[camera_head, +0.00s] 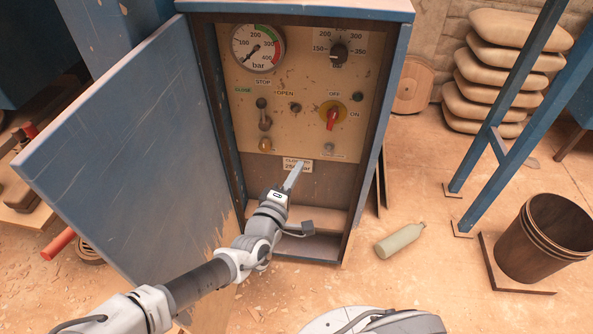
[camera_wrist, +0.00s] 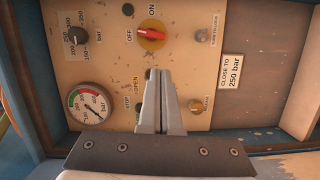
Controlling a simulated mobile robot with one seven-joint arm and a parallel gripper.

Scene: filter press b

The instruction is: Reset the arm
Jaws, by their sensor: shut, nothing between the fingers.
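My gripper (camera_head: 296,172) is in front of the lower part of the open control cabinet (camera_head: 371,150), pointing up at the panel. Its two fingers are shut together with nothing between them. In the wrist view my gripper (camera_wrist: 159,76) covers part of the panel, including most of the lever area. The panel (camera_head: 295,85) carries a pressure gauge (camera_head: 258,48), a dial (camera_head: 338,53), a lever (camera_head: 264,118) and a red switch (camera_head: 332,119) on a yellow plate. The gauge also shows in the wrist view (camera_wrist: 90,104). The "CLOSE TO 250 bar" label (camera_wrist: 231,71) is clear of the fingers there.
The blue cabinet door (camera_head: 130,150) stands open on the left, beside my arm. A bottle (camera_head: 400,240) lies on the floor at the right, near a brown bucket (camera_head: 545,240). Blue posts (camera_head: 505,100) and stacked sacks (camera_head: 500,75) stand behind.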

